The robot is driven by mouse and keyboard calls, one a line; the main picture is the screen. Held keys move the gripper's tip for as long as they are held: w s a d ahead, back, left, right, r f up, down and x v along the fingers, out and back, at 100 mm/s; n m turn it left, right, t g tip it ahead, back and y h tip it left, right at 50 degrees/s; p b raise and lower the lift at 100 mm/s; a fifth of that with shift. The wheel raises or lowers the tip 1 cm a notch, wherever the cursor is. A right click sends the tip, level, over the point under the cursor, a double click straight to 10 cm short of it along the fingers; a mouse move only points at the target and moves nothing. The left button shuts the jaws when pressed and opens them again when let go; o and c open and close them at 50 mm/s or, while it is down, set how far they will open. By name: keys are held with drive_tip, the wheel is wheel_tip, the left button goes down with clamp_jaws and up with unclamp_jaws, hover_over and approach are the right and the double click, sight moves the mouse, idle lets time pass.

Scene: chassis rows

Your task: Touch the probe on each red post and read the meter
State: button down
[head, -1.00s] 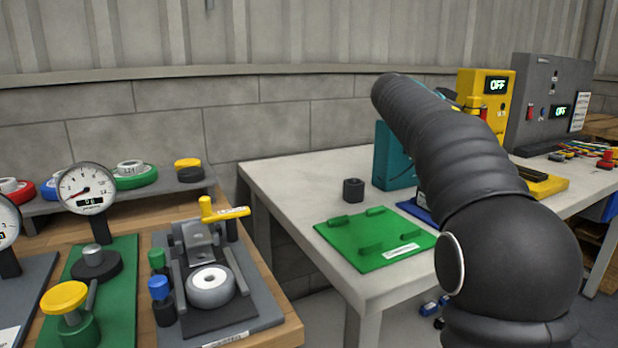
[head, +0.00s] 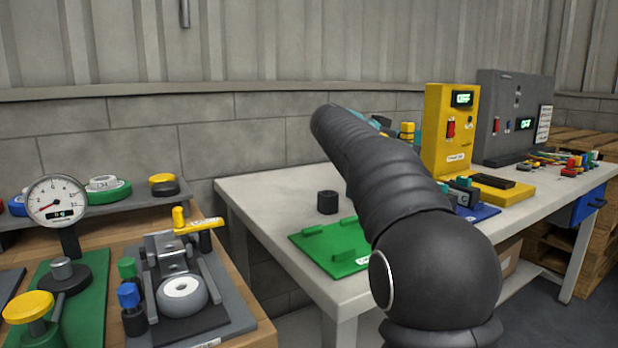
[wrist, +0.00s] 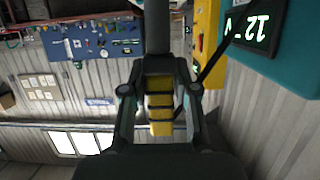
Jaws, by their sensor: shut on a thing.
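My gripper (wrist: 158,92) is shut on the probe, a dark rod with a yellow and black banded grip (wrist: 160,100), seen in the wrist view. In the head view my arm hides most of the gripper; a yellow and black piece (head: 407,130) shows just past the arm. The teal meter (wrist: 292,70) is at the upper right of the wrist view, its display reading 12 V upside down.
The white table (head: 262,195) carries a green tray (head: 335,250), a black block (head: 327,202), a yellow unit (head: 440,140) and a grey panel (head: 505,120) with a display. A wooden bench (head: 232,300) with a gauge (head: 57,202) and clamp is at left. Pallets (head: 590,240) stand behind right.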

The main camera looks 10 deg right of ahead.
drive_tip(key=w+d+r+n+t, duration=0.2)
drive_tip(key=w+d+r, duration=0.2)
drive_tip(key=d, duration=0.4)
drive_tip(key=shift+y, duration=0.4)
drive_tip(key=shift+d+f+b, duration=0.1)
drive_tip(key=shift+f+b, duration=1.85)
drive_tip(key=shift+f, duration=0.6)
drive_tip(key=shift+f+b, duration=0.65)
drive_tip(key=shift+b, duration=0.15)
drive_tip(key=shift+r, duration=0.1)
wheel_tip(320, 180, up, 6)
drive_tip(key=p, duration=0.5)
